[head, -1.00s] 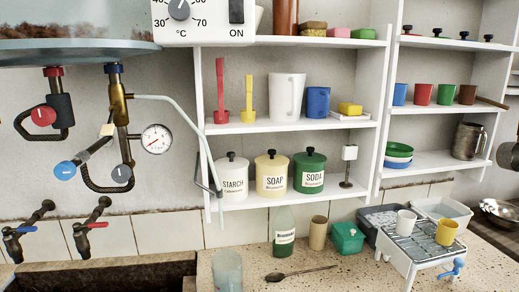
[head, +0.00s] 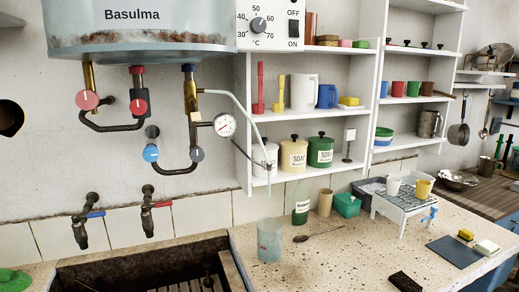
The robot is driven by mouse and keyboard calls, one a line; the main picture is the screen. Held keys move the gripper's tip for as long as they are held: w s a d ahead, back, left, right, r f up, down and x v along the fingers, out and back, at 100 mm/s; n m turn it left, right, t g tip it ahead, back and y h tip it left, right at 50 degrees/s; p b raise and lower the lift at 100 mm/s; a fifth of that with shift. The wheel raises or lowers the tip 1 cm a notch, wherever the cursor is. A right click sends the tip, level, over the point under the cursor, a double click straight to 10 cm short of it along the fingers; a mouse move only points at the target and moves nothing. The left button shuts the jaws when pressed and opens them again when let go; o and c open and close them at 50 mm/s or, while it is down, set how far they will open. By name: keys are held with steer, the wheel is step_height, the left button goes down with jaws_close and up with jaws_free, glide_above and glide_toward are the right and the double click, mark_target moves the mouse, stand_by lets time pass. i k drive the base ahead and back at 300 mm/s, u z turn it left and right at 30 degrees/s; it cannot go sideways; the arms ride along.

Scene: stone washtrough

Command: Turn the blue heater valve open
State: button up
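The water heater (head: 140,30) hangs on the wall at the upper left, with rust along its lower edge. Below it, the round blue valve knob (head: 151,153) sits on a dark fitting at the wall, beside a curved dark pipe. A red knob (head: 87,99) is on the left brass pipe, another red knob (head: 138,107) is on the middle pipe, and a grey knob (head: 197,154) is at the lower right of the piping. I cannot tell how far the blue valve is turned. My gripper is not in view.
A pressure gauge (head: 225,125) and a thin pale tube (head: 245,118) are right of the valves. Two wall taps with a blue handle (head: 95,214) and a red handle (head: 163,204) stick out over the stone trough (head: 70,275). A glass (head: 269,240) stands on the counter.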

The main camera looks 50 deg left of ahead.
mark_target(150, 154)
steer(key=z, duration=0.1)
steer(key=k, duration=0.6)
steer(key=u, duration=2.2)
steer(key=i, duration=1)
steer(key=u, duration=0.15)
